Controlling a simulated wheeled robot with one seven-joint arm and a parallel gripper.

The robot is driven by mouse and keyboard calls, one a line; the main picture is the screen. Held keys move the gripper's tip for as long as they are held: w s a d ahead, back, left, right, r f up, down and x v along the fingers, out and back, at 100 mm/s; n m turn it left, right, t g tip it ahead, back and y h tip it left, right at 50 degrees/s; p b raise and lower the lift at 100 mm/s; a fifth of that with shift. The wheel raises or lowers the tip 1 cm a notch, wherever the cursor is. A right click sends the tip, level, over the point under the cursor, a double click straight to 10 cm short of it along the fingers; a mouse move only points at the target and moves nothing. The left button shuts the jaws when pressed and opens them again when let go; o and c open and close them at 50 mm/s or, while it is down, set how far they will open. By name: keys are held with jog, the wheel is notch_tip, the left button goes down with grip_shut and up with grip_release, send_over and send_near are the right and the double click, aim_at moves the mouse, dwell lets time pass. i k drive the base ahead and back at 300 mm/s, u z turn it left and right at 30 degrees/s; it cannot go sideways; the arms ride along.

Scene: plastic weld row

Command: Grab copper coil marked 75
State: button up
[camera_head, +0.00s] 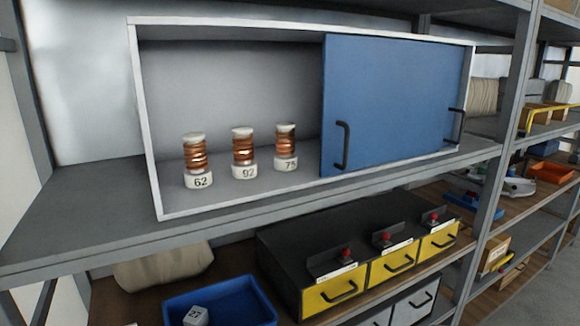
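The copper coil marked 75 (286,147) stands upright on a white base inside the open left part of a white-framed cabinet. It is the rightmost of three coils, close to the left edge of the blue sliding door (400,105). The coil marked 92 (243,152) stands to its left, and the coil marked 62 (195,160) is farthest left. The blue door covers the right half of the cabinet (150,140) and has a black handle on its left edge. My gripper is not in view.
The cabinet sits on a grey shelf (85,220). Below are a black unit with yellow drawers (338,290) and red knobs, a blue bin (240,300), and a small block marked 23 (196,316). A grey upright post (502,130) stands right of the cabinet.

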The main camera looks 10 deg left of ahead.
aim_at(285, 160)
jog(key=z, duration=0.75)
jog(key=i, duration=0.8)
jog(key=u, duration=4.1)
